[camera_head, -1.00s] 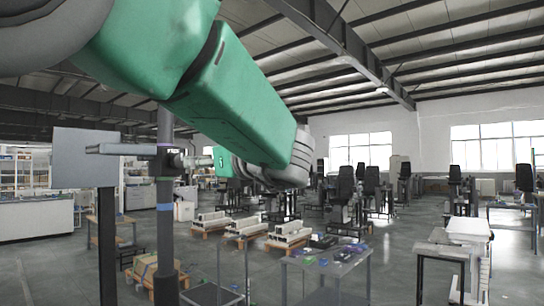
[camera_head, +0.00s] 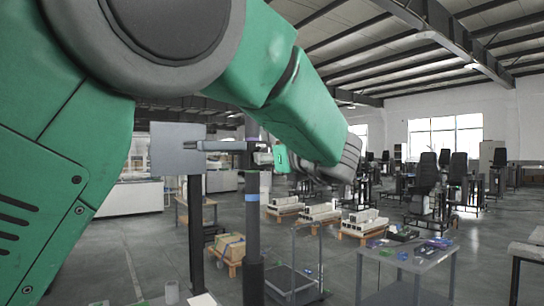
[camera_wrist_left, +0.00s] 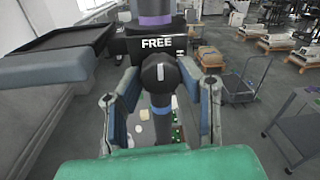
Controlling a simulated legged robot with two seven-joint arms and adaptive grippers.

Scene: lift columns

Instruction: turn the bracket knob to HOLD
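The bracket (camera_head: 222,146) is a dark horizontal arm on an upright column (camera_head: 252,210). In the left wrist view its dark front (camera_wrist_left: 128,46) carries the white word FREE. Below that word is a round black knob (camera_wrist_left: 157,75), its white mark pointing nearly straight up towards FREE. In the head view this gripper (camera_head: 268,158) is at the column, small and partly merged with the bracket. My right gripper is not in view.
A grey panel (camera_head: 177,148) stands on a post left of the column. A dark tray (camera_wrist_left: 60,42) is beside the bracket in the wrist view. A table with small parts (camera_head: 410,255) and pallets with pale blocks (camera_head: 320,212) stand to the right.

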